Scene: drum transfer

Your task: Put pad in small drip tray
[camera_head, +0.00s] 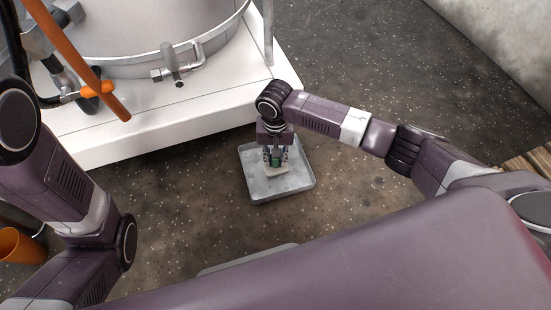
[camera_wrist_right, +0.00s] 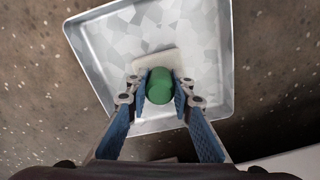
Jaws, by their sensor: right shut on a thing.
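The small drip tray (camera_head: 302,185) is a shallow grey metal tray on the dark floor, in front of the white platform. It fills much of the right wrist view (camera_wrist_right: 222,50). My right gripper (camera_head: 275,160) points down over the tray and is shut on the green grip of the pad. The cream, flat pad (camera_wrist_right: 173,60) shows beneath the green grip (camera_wrist_right: 160,86), inside the tray's outline. In the head view the pad (camera_head: 276,172) is small, and I cannot tell whether it touches the tray bottom. My left arm shows at the left, but its gripper is out of view.
A white platform (camera_head: 180,125) carries a large steel vessel (camera_head: 150,30) with a valve, just behind the tray. An orange bucket (camera_head: 20,246) stands at the far left. A grey edge (camera_head: 250,258) shows partly behind my body. Speckled floor right of the tray is clear.

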